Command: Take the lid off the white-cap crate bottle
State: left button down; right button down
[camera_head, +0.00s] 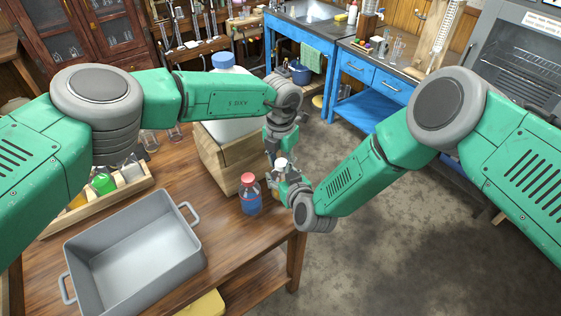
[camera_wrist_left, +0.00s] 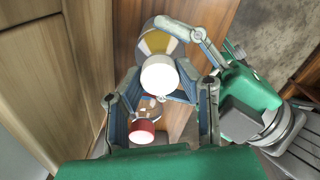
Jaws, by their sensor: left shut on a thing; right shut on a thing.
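The white-cap bottle, with amber contents (camera_wrist_left: 157,42), is at the table's right edge, partly hidden by my grippers. Its white cap (camera_head: 280,162) is on top in the head view and shows large in the left wrist view (camera_wrist_left: 159,76). My left gripper (camera_head: 279,154) comes down from above and is shut on the white cap. My right gripper (camera_head: 277,184) is shut on the bottle below the cap. I cannot tell whether the cap and the bottle's neck are apart. The wooden crate (camera_head: 142,188) at the left holds several other bottles.
A red-capped bottle with blue contents (camera_head: 250,198) stands close left of my right gripper. A grey tub (camera_head: 140,250) fills the front of the table (camera_head: 232,243). A wooden box (camera_head: 222,160) stands behind. Open floor (camera_head: 370,230) lies to the right.

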pick_arm(q)
jog(key=n, duration=0.4)
jog(key=shift+w+r, duration=0.1)
jog(key=shift+w, duration=0.1)
pick_arm(e)
jog(key=shift+s+a+f, duration=0.1)
jog(key=shift+s+a, duration=0.05)
jog(key=shift+s, duration=0.05)
pick_arm(q)
jog(key=n, duration=0.6)
jog(key=shift+a+n, duration=0.1)
jog(key=shift+n, duration=0.3)
jog(key=n, duration=0.6)
jog(key=shift+w, duration=0.1)
jog(key=n, duration=0.6)
jog(key=shift+a+r, duration=0.1)
jog(key=shift+s+r, duration=0.1)
jog(key=shift+s, duration=0.15)
jog(key=shift+s, duration=0.1)
jog(key=shift+s+r, duration=0.1)
jog(key=shift+r, duration=0.9)
pick_arm(e)
jog(key=shift+w, duration=0.1)
